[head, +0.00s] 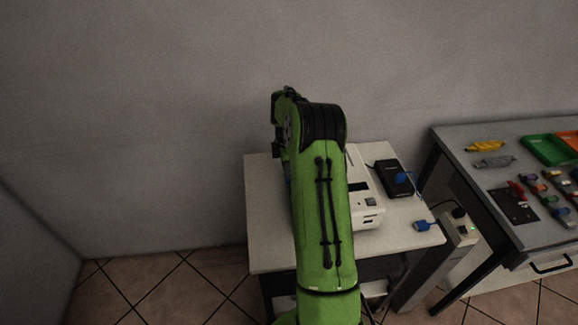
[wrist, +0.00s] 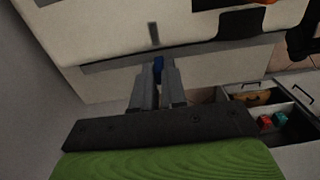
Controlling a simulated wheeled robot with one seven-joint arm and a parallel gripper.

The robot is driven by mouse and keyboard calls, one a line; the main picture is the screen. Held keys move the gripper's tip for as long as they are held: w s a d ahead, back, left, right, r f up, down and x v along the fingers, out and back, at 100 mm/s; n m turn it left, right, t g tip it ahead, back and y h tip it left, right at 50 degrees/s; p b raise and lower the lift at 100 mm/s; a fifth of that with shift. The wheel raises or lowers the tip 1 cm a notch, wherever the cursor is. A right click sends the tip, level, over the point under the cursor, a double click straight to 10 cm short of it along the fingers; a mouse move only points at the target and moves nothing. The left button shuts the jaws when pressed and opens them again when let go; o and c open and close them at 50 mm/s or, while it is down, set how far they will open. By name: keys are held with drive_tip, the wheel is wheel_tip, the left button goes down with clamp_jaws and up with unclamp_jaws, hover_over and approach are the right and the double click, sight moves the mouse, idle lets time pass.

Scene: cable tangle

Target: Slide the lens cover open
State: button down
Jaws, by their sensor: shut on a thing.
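A white device (head: 366,196) stands on a small white table, partly hidden behind my green arm in the head view. In the wrist view a pale body (wrist: 190,22) with a grey strip along its edge fills the top. My gripper (wrist: 158,78) points at that strip, its two grey fingers close together. A small blue piece (wrist: 158,66) shows between the fingertips, and they are shut on it. It may be part of the lens cover, but I cannot tell for sure. The rest of the cover and the lens are not clearly visible. My gripper is hidden in the head view.
On the small table (head: 268,225), a black box (head: 393,178) with a blue cable lies right of the device, and a blue connector (head: 421,225) lies near the edge. A grey workbench (head: 450,137) with small parts and a green tray (head: 550,148) stands at right.

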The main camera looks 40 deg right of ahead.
drive_tip(key=shift+w+d+r, duration=0.1)
drive_tip(key=shift+w, duration=0.05)
drive_tip(key=c, duration=1.2)
unclamp_jaws()
drive_tip(key=shift+w, duration=0.1)
drive_tip(key=shift+o, duration=0.2)
wheel_tip(320, 180, up, 16)
drive_tip(key=p, duration=0.3)
drive_tip(key=shift+p, duration=0.4)
drive_tip(key=shift+f, duration=0.2)
